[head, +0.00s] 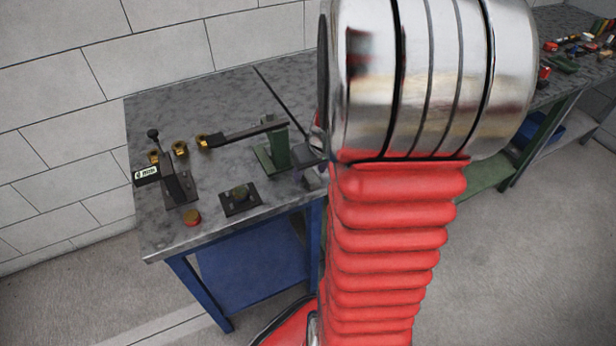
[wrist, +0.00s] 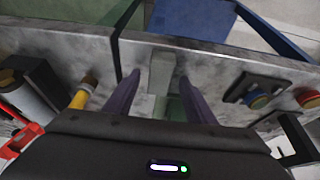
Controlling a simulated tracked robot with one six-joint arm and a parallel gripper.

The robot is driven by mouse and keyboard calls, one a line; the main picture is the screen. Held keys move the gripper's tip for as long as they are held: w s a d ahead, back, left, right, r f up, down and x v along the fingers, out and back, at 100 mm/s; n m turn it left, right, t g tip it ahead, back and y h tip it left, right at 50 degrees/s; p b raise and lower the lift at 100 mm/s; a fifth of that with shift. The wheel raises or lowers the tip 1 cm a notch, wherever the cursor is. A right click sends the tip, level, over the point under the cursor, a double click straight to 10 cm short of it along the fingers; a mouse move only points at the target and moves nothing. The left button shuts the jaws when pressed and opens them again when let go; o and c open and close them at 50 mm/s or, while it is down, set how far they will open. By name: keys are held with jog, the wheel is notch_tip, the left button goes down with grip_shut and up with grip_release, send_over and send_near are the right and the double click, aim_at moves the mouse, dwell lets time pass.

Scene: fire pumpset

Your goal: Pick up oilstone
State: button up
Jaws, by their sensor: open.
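A plain grey-green block, which looks like the oilstone (wrist: 162,72), lies on the grey worktop in the wrist view. My gripper (wrist: 158,80) is open, with its two purple fingers pointing towards the block, one on each side of it in the picture. I see no contact, and the height of the fingers above the worktop is hard to judge. In the head view my red-sleeved arm covers most of that part of the bench, so I cannot make out the oilstone clearly there.
A green stand (head: 275,152) with a dark bar is close by. A black-based fitting (head: 240,198), a red cap (head: 193,217) and a black clamp (head: 178,185) stand further left on the bench (head: 165,235). A yellow-handled tool (wrist: 83,92) lies left of my fingers.

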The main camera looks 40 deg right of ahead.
aim_at(310, 175)
jog(key=shift+f, duration=0.1)
jog(key=shift+c, duration=0.5)
grip_shut()
dwell(0.4)
notch_tip(310, 175, up, 10)
dwell(0.7)
dwell(0.4)
jog(key=c, duration=0.6)
grip_release()
jog(key=c, duration=0.3)
